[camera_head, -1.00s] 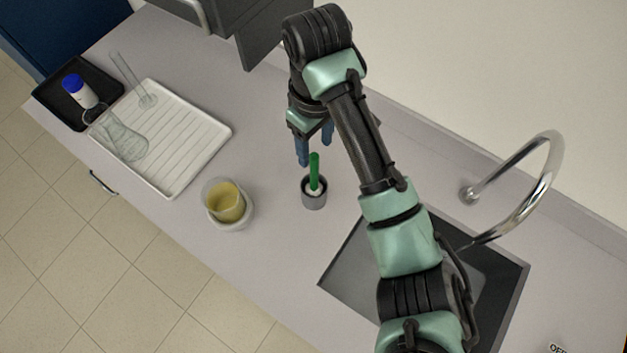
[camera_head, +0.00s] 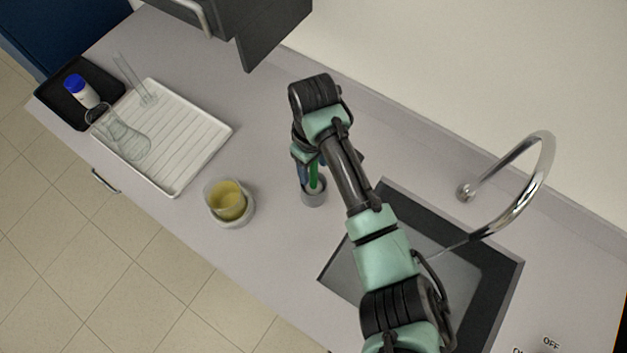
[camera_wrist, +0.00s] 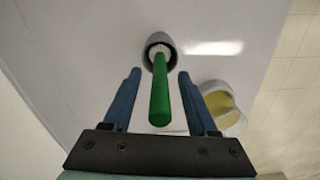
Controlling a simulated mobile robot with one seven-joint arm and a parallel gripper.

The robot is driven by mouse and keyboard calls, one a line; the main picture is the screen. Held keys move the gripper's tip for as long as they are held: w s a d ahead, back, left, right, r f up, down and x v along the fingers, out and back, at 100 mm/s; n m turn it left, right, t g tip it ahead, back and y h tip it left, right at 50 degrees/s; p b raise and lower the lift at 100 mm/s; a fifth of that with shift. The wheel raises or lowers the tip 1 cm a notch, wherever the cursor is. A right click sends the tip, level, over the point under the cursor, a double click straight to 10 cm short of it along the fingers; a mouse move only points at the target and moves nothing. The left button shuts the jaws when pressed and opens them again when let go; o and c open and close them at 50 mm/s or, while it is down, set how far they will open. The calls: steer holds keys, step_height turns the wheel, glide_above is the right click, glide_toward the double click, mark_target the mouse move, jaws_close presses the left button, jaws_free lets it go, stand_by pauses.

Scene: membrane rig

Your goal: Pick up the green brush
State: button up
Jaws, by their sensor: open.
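The green brush (camera_head: 313,175) stands handle up in a small grey cup (camera_head: 314,196) on the counter. In the wrist view the green brush (camera_wrist: 159,95) points toward the camera, with its lower end inside the cup (camera_wrist: 160,42). My gripper (camera_wrist: 160,88) is open, with one blue finger on each side of the handle and a gap on both sides. In the head view my gripper (camera_head: 312,176) is at the handle, partly hiding it. The brush head is mostly hidden in the cup.
A beaker of yellow liquid (camera_head: 228,200) stands on a round white base left of the cup. A white drying tray (camera_head: 190,150) with glassware and a black tray (camera_head: 60,108) lie further left. The sink (camera_head: 340,268) and curved faucet (camera_head: 545,165) are at right.

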steer(key=shift+c, duration=0.2)
jaws_close()
steer(key=shift+r, duration=0.15)
